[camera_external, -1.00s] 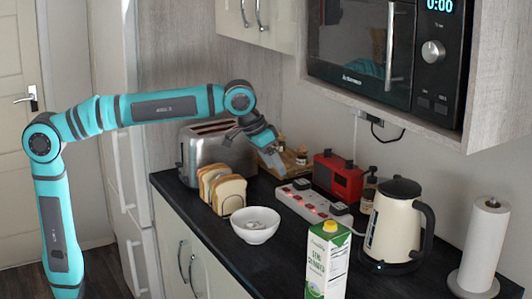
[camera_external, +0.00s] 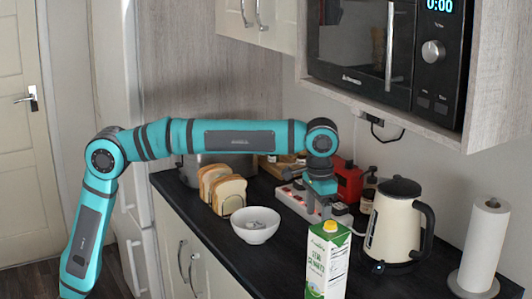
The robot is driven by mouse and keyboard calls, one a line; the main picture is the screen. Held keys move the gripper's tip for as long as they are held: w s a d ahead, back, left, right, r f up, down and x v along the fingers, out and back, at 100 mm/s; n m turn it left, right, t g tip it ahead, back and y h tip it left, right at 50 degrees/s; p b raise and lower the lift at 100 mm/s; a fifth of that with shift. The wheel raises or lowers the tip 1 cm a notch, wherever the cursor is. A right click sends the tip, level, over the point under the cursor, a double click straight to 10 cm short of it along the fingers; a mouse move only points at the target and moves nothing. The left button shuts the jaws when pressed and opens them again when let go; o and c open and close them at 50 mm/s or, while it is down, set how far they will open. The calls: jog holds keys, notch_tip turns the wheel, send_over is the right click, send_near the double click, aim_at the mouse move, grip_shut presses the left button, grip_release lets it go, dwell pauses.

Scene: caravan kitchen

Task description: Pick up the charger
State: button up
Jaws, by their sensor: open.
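The white power strip (camera_external: 291,197) lies on the dark counter, with red switches and dark plugs at its far end. A small block, likely the charger (camera_external: 340,209), sits at the strip's near right end. It is partly hidden, and I cannot make out its exact shape. My gripper (camera_external: 318,212) points down over the near half of the strip, just left of that block. Its fingers are apart, and I see nothing between them. I cannot tell whether a finger touches the strip or the block. My arm hides part of the toaster and the strip's surroundings.
A red radio (camera_external: 350,180) stands behind the strip. The cream kettle (camera_external: 395,225) is to the right, and a green-and-white carton (camera_external: 327,262) stands in front. A white bowl (camera_external: 255,226) and a bread rack (camera_external: 223,190) are on the left. The microwave (camera_external: 375,50) hangs above.

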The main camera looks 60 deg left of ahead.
notch_tip(320, 180, down, 4)
jog(key=shift+w+d+f, duration=0.1)
jog(key=shift+w+f, duration=0.1)
jog(key=shift+f, duration=1.15)
jog(key=shift+w+f, duration=0.2)
jog(key=shift+f, duration=1.1)
jog(key=c, duration=1.1)
jog(key=shift+o, duration=0.2)
jog(key=shift+r, duration=0.1)
